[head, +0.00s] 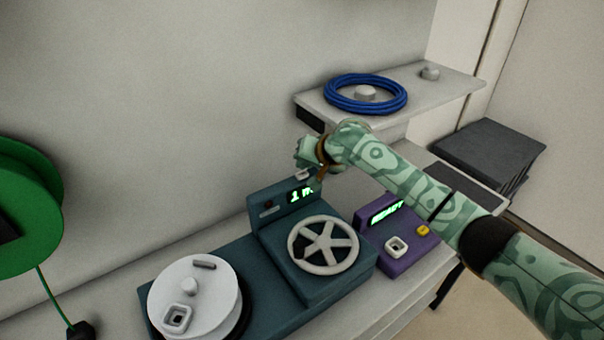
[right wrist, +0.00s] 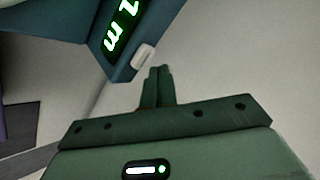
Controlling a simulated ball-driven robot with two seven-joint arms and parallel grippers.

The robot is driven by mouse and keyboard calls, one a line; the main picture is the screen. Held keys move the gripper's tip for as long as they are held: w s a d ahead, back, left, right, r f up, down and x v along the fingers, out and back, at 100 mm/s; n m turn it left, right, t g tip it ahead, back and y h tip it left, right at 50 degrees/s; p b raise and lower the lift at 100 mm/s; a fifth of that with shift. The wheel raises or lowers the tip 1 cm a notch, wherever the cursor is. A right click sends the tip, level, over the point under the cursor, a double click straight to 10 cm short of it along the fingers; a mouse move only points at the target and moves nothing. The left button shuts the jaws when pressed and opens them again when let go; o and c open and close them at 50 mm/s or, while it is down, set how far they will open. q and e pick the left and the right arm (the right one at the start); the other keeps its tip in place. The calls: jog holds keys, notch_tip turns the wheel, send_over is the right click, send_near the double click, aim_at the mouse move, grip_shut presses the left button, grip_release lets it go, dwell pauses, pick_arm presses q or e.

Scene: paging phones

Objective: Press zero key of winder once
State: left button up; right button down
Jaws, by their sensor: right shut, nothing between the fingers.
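The winder (head: 300,260) is a dark teal machine with a grey spoked hand wheel (head: 323,245) and a raised housing whose green display appears to read "1 m". A small pale key (head: 303,174) sits on top of this housing, and I take it for the zero key. It also shows on the housing's edge in the right wrist view (right wrist: 144,55). My right gripper (head: 304,160) is shut and empty, just above the key. In the right wrist view its fingertips (right wrist: 159,70) are close beside the key; I cannot tell whether they touch. My left gripper is out of view.
A white round drum (head: 215,295) is at the winder's left end. A purple device (head: 405,255) with a lit display stands right of it, partly behind my arm. A shelf (head: 450,88) holds a blue cable coil (head: 333,104). A green reel (head: 40,190) is at far left.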

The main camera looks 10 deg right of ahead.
dwell(0.8)
jog(key=shift+f+p, duration=0.25)
jog(key=shift+p, duration=0.15)
jog(key=shift+f, duration=0.1)
jog(key=shift+f, duration=0.55)
dwell(0.4)
jog(key=shift+r, duration=0.1)
jog(key=shift+r+p, duration=0.85)
jog(key=shift+p, duration=0.35)
notch_tip(320, 180, up, 5)
jog(key=p, duration=0.5)
jog(key=shift+p, duration=0.35)
